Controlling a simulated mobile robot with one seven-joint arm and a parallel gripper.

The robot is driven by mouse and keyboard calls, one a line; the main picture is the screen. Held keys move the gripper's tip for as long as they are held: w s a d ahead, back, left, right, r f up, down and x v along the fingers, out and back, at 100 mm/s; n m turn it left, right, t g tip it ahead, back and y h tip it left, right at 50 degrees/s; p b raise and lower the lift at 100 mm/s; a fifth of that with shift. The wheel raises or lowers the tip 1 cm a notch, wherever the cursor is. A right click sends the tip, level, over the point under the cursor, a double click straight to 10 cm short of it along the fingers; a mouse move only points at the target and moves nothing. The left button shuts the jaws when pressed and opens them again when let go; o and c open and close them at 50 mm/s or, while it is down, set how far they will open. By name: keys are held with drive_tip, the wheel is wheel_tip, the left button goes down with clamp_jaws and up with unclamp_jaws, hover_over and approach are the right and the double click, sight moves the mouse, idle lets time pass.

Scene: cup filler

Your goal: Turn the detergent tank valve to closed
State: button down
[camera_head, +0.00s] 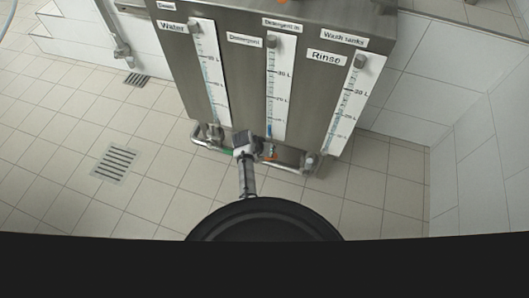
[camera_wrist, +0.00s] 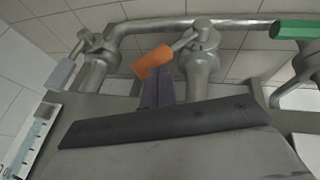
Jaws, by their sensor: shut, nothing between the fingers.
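The detergent tank valve is the middle one under the cabinet, with an orange handle (camera_wrist: 153,62) on a metal valve body (camera_wrist: 200,65). In the wrist view the handle slants down and left from the valve top. In the head view the orange handle (camera_head: 269,157) shows just right of my gripper (camera_head: 247,145), which partly hides the valve area. In the wrist view my gripper (camera_wrist: 158,82) is shut and empty. Its fingertips are right beside the orange handle and overlap its lower edge. I cannot tell whether they touch it.
A green handle (camera_wrist: 296,29) is right in the wrist view and a grey handle (camera_wrist: 62,74) left. A metal pipe (camera_wrist: 140,27) links the valves. The steel cabinet (camera_head: 240,75) carries labelled level gauges. Tiled floor (camera_head: 60,130) is free at left; a white wall (camera_head: 490,150) stands right.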

drive_tip(key=shift+d, duration=0.1)
drive_tip(key=shift+d+f+y, duration=0.15)
drive_tip(key=shift+y, duration=0.15)
